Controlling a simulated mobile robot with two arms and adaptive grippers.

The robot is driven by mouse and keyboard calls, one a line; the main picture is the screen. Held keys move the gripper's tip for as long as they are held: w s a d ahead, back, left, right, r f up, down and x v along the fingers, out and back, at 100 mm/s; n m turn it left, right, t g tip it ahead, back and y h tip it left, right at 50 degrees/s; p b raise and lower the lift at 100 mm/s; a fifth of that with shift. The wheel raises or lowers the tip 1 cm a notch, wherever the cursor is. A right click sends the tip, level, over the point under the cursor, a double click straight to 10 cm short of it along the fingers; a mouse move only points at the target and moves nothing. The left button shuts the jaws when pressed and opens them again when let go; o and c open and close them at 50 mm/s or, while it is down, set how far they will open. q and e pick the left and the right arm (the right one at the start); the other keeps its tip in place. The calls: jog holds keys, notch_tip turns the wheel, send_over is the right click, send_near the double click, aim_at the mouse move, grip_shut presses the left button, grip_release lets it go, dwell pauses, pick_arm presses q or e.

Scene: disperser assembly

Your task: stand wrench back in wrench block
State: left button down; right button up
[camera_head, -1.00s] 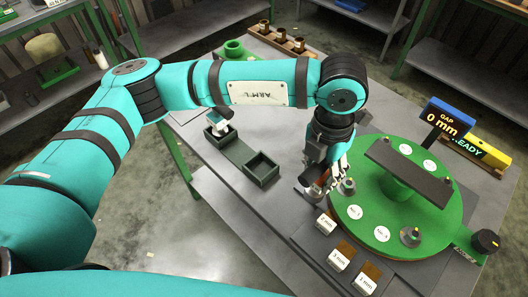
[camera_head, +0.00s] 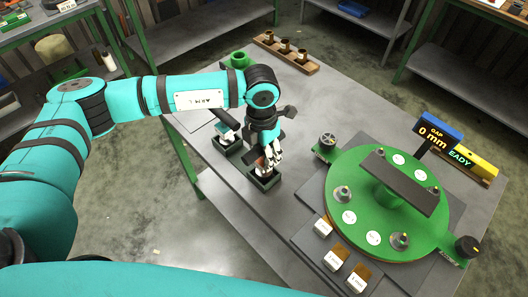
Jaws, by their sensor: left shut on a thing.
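My left gripper (camera_head: 268,158) points down at the near pocket of the dark green two-pocket wrench block (camera_head: 263,184). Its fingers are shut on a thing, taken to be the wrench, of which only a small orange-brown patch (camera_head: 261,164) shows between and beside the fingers. The fingers and wrist hide the rest of it, and I cannot tell how deep it sits in the pocket. A dark-handled tool with a pale lower part (camera_head: 227,137) stands tilted in the block's far pocket. My right gripper is not in view.
A green turntable (camera_head: 340,170) with a dark crossbar and grey fittings stands at right, near a blue "0 mm" display (camera_head: 440,132). Labelled pieces (camera_head: 334,259) lie in front. A wooden rack (camera_head: 307,61) with brass parts stands at the back. The table between block and turntable is clear.

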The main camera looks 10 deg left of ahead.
pick_arm(q)
jog(key=shift+w+f, duration=0.1)
jog(key=shift+f, duration=0.55)
jog(key=shift+d+f, duration=0.1)
jog(key=shift+f, duration=0.1)
jog(key=c, duration=0.7)
grip_release()
